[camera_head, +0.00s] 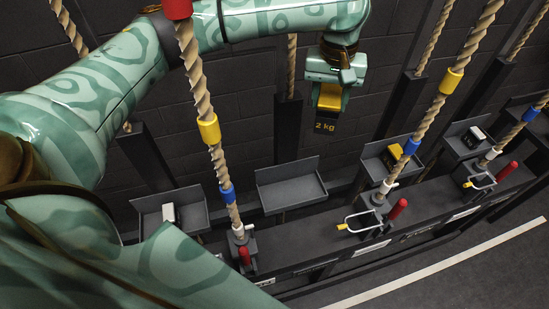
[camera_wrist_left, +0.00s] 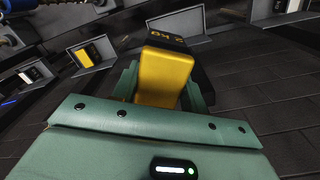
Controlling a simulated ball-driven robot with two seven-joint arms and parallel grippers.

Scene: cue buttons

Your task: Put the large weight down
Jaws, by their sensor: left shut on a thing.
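The large weight is a yellow and black block marked "2 kg" (camera_head: 325,127). My left gripper (camera_head: 332,84) is shut on its yellow part and holds it in the air, with the black marked end hanging down. In the left wrist view the yellow part (camera_wrist_left: 165,76) sits between the green fingers. An empty grey tray (camera_head: 290,188) stands below and to the left of the weight in the head view. The weight is apart from it. My right gripper is not in view.
A left tray (camera_head: 145,212) holds a small pale and dark block. A right tray (camera_head: 374,150) holds a yellow and black block, and a farther tray (camera_head: 455,131) a dark and white one. Ropes (camera_head: 219,160) with coloured bands and red levers (camera_head: 397,210) stand in front of the trays.

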